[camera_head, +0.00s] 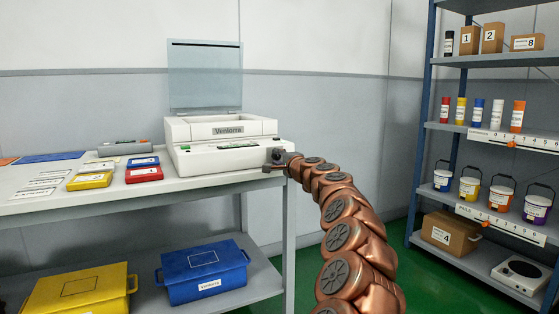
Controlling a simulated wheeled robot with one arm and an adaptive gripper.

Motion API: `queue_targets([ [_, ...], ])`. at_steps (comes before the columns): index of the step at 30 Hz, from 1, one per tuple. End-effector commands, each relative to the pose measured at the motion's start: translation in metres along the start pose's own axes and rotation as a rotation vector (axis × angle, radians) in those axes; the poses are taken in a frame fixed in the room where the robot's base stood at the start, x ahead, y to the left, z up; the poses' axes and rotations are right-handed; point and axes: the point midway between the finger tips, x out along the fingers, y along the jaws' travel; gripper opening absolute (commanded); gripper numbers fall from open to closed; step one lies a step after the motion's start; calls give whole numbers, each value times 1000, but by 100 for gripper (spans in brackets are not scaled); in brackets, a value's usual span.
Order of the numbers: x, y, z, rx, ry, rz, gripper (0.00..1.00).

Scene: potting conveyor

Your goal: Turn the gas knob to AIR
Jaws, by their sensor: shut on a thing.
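A white machine labelled "Ventorra" (190,155) stands on the white table, its clear lid raised. Its front panel carries small green displays. My gripper (275,160), dark and small in the head view, is at the right end of that front panel. It is shut on the gas knob there. The knob itself is mostly hidden by my gripper, so its setting and the AIR mark cannot be read. My copper-coloured arm curves up from the lower right to the panel.
The white table (110,193) holds yellow, red and blue cases, labels and a grey device left of the machine. Yellow and blue bins (205,272) sit on its lower shelf. A blue shelf rack (424,125) with bottles, buckets and boxes stands at right. Green floor lies between.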

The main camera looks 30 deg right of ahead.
Motion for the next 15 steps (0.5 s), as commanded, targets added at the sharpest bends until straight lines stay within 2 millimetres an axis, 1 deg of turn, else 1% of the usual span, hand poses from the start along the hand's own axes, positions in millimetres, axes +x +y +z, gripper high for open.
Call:
queue_targets([
  [6, 0, 2, 1, 0, -2, 3, 0],
  [7, 0, 2, 1, 0, -2, 3, 30],
  [13, 0, 1, 0, 1, -2, 2, 51],
  [15, 0, 1, 0, 1, -1, 2, 53],
])
